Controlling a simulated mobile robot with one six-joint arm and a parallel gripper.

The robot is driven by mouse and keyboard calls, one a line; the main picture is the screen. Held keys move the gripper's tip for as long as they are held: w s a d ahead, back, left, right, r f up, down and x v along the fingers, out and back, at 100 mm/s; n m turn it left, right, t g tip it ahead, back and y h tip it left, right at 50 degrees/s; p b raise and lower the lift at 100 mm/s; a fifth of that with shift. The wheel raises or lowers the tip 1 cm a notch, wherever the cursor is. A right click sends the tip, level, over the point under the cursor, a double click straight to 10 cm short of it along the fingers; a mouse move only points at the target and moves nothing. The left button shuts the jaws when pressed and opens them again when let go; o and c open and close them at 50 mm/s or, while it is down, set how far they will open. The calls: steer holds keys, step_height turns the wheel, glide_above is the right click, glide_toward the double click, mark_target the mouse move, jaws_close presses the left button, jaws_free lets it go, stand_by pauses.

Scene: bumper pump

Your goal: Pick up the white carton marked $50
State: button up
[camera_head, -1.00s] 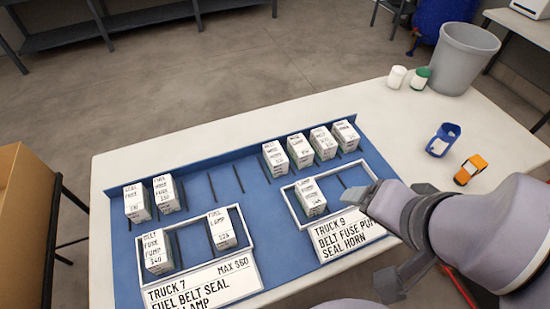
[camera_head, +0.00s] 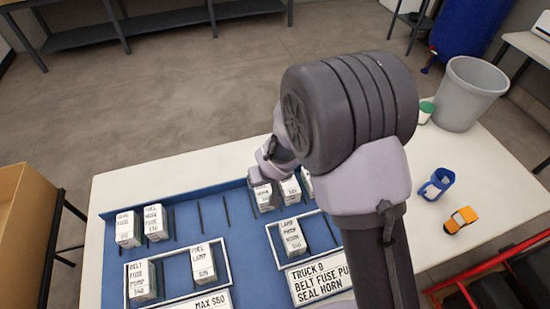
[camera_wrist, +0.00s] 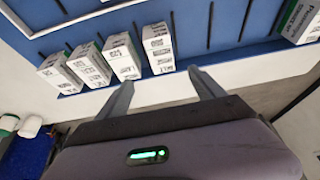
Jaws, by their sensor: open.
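Several white cartons with printed labels stand on the blue board (camera_head: 187,228); I cannot read clearly which one is marked $50. In the head view, my gripper (camera_head: 268,168) is over the back row, close to a carton (camera_head: 262,196) there, and my arm hides part of that row. A neighbouring carton (camera_head: 290,190) is partly visible. In the wrist view, my gripper (camera_wrist: 160,76) is open, and the end carton of the row (camera_wrist: 158,48) stands just beyond and between the fingertips. Nothing is held.
Two cartons (camera_head: 140,225) stand at the back left. White frames hold a BELT FUSE PUMP carton (camera_head: 142,280), a FUEL LAMP carton (camera_head: 203,262) and a LAMP PUMP carton (camera_head: 292,237).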

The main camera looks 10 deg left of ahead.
mark_target(263, 190)
steer(key=b+x, duration=0.1)
steer(key=x, duration=0.2)
steer(key=b+x, duration=0.1)
steer(key=x, duration=0.3)
steer(key=b+x, duration=0.1)
steer(key=x, duration=0.3)
steer(key=shift+s+a+f+b, duration=0.1)
steer(key=shift+s+f+b, duration=0.15)
steer(key=shift+s+b, duration=0.15)
steer(key=x, duration=0.6)
steer(key=shift+b, duration=0.4)
steer(key=shift+f+b, duration=0.25)
steer(key=shift+b, duration=0.1)
steer(key=shift+c, duration=0.5)
